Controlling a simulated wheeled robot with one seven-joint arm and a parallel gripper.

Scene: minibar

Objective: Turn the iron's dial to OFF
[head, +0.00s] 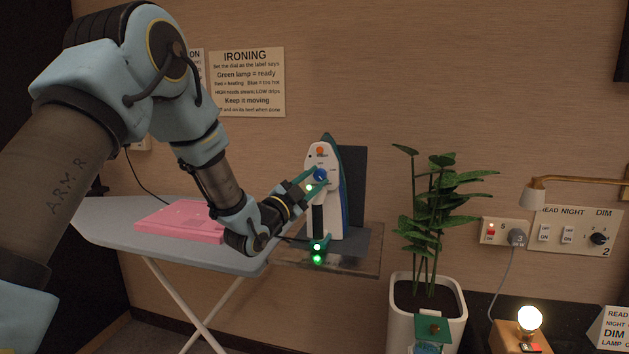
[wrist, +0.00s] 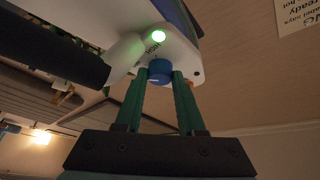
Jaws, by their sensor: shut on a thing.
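The iron (head: 331,190) stands upright on its heel on a rest at the right end of the ironing board. Its blue dial (head: 320,174) is on the white body; the dial also shows in the wrist view (wrist: 160,71). My gripper (head: 313,178) reaches it from the left, its green fingers shut on the dial, one on each side. In the wrist view, a green lamp (wrist: 159,36) glows on the iron beside the dial. The iron's black handle (head: 318,220) is below the dial.
The ironing board (head: 110,212) carries a folded pink cloth (head: 185,219). A potted plant (head: 428,300) stands right of the iron. A wall sign (head: 247,82) hangs behind. A wall panel with switches (head: 575,234) and a lit bulb (head: 530,318) are at the right.

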